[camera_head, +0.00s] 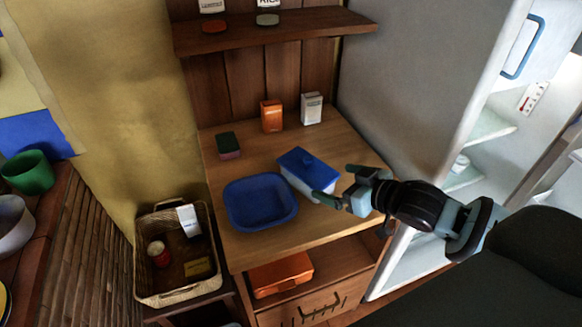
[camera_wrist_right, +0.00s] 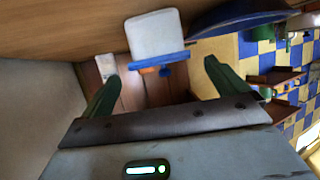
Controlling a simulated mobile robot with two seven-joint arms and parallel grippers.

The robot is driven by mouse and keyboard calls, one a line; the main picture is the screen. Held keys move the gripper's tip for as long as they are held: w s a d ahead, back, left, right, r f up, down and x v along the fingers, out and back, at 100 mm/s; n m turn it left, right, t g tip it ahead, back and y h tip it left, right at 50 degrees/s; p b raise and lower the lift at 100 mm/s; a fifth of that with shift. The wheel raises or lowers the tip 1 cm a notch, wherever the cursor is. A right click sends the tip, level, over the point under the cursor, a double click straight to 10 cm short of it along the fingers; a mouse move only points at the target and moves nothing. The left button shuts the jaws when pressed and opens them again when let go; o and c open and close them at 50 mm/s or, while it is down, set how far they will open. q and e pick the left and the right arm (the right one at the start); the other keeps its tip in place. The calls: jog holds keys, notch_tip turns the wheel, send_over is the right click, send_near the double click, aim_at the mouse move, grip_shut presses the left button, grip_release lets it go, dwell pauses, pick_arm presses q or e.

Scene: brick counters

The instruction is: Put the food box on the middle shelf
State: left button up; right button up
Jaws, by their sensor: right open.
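The food box appears to be the white container with a blue lid (camera_head: 306,166) on the wooden worktop. In the right wrist view the white box (camera_wrist_right: 157,35) with its blue lid lies just beyond the two fingers. My right gripper (camera_head: 338,183) is open beside the box's right end, with nothing held; its green fingers (camera_wrist_right: 160,72) are spread apart. Whether a finger touches the box is unclear. The open white fridge at the right has a middle-height shelf (camera_head: 490,127) and a lower one (camera_head: 463,179). My left gripper is not in view.
A blue basin (camera_head: 260,203) stands close left of the box. An orange carton (camera_head: 271,116), a white carton (camera_head: 311,107) and a dark sponge-like block (camera_head: 228,146) are at the back. A wicker basket (camera_head: 146,250) stands left.

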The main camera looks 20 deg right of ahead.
aim_at(315, 171)
jog(key=shift+w+a, duration=0.1)
jog(key=shift+w, duration=0.15)
jog(key=shift+r, duration=0.1)
jog(key=shift+w, duration=0.2)
jog(key=shift+x, duration=0.8)
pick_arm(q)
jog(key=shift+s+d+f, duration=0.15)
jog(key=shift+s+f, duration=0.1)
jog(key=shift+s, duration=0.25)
pick_arm(e)
jog(key=shift+w+a, duration=0.1)
jog(key=shift+r+x, duration=0.15)
jog(key=shift+x, duration=1.15)
jog(key=shift+r+x, duration=0.15)
jog(key=shift+x, duration=1.15)
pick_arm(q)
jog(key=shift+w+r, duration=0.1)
pick_arm(e)
jog(key=shift+w, duration=0.1)
